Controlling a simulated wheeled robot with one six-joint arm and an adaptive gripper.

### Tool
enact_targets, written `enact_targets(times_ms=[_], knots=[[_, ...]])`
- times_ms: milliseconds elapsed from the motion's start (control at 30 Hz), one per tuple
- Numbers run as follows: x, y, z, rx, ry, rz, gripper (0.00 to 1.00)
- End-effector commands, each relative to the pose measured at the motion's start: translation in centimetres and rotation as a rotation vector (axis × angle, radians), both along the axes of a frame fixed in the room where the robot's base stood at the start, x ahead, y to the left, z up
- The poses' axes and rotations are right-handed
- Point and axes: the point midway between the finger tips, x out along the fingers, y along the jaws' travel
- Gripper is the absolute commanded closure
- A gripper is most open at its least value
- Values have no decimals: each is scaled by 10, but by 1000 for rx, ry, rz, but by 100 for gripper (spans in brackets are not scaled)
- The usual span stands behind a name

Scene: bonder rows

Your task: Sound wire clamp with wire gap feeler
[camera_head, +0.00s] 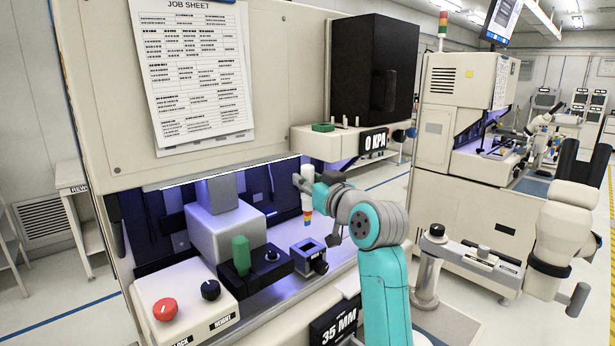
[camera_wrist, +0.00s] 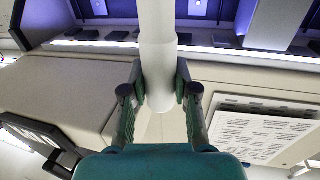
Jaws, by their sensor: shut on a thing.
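My gripper (camera_wrist: 160,88) is shut on a white cylindrical tool, seen close up in the wrist view (camera_wrist: 157,45). In the head view the tool (camera_head: 307,204) hangs upright in front of the lit machine bay, with red, yellow and blue bands at its lower end. I take it to be the wire gap feeler. Its lower end is above and apart from a small dark block (camera_head: 309,257). Left of that block is a black bonder arm (camera_head: 262,272) with a green upright piece (camera_head: 241,254). I cannot tell which part is the wire clamp.
A control box (camera_head: 185,312) with a red button (camera_head: 165,309) and black knob (camera_head: 210,290) stands at the front left. A job sheet (camera_head: 190,68) hangs on the machine's upper panel.

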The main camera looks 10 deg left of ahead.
Motion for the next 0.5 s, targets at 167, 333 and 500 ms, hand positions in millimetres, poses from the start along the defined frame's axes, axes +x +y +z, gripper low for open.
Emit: enact_targets(times_ms=[167, 333, 500], knots=[[0, 0, -18, 1, 1, 0, 100], [0, 0, -35, 1, -1, -1, 100], [0, 0, -47, 1, 0, 0, 100]])
